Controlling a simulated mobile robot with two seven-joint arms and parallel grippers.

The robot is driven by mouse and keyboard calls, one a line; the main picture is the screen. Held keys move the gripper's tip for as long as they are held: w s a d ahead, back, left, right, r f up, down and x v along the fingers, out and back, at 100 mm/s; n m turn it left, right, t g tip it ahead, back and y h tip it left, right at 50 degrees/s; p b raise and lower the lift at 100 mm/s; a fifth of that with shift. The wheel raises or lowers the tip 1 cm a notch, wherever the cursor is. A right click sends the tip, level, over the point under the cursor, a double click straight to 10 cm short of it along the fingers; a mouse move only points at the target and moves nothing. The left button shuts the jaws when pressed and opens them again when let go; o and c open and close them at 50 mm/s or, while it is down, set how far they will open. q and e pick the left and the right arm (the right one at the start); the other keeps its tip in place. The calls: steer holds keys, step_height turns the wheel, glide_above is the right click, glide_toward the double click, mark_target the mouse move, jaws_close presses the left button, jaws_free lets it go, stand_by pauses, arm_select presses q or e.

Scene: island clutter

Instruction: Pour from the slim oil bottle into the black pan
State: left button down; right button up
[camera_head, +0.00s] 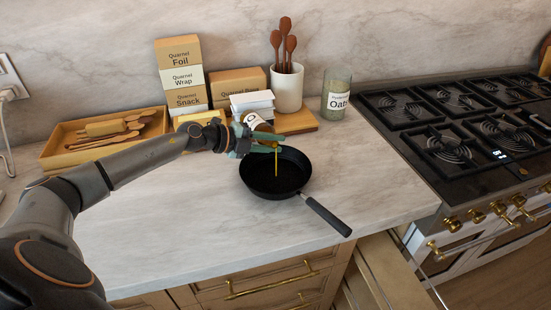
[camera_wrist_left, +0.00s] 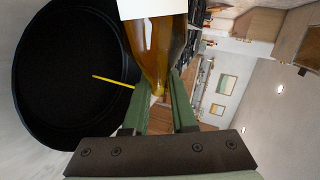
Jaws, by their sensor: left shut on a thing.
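The black pan (camera_head: 268,184) sits on the marble counter with its handle pointing toward the front right. My left gripper (camera_head: 266,143) is shut on the slim oil bottle (camera_head: 264,128), above the far part of the pan. The bottle is tilted, and a thin yellow stream (camera_head: 276,163) drops from it into the pan. In the left wrist view the amber bottle (camera_wrist_left: 158,50) with a white label lies between the green fingers (camera_wrist_left: 158,110). The pan (camera_wrist_left: 65,75) and the stream (camera_wrist_left: 112,82) show to its left. The bottle is partly hidden by the gripper in the head view.
A wooden tray of utensils (camera_head: 60,155), stacked boxes (camera_head: 181,75), a white utensil crock (camera_head: 287,90) and an oats jar (camera_head: 336,97) stand along the back. The stove (camera_head: 440,170) is at the right. A drawer (camera_head: 372,270) is open below. Counter left of the pan is clear.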

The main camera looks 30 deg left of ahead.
stand_by(0.5)
arm_select(q)
steer(key=shift+d+f+m+t+y, duration=0.1)
steer(key=shift+f+m+t+y, duration=0.4)
steer(key=shift+f, duration=0.65)
steer(key=shift+f+m, duration=0.1)
steer(key=shift+m, duration=0.2)
steer(key=shift+f, duration=0.15)
stand_by(0.7)
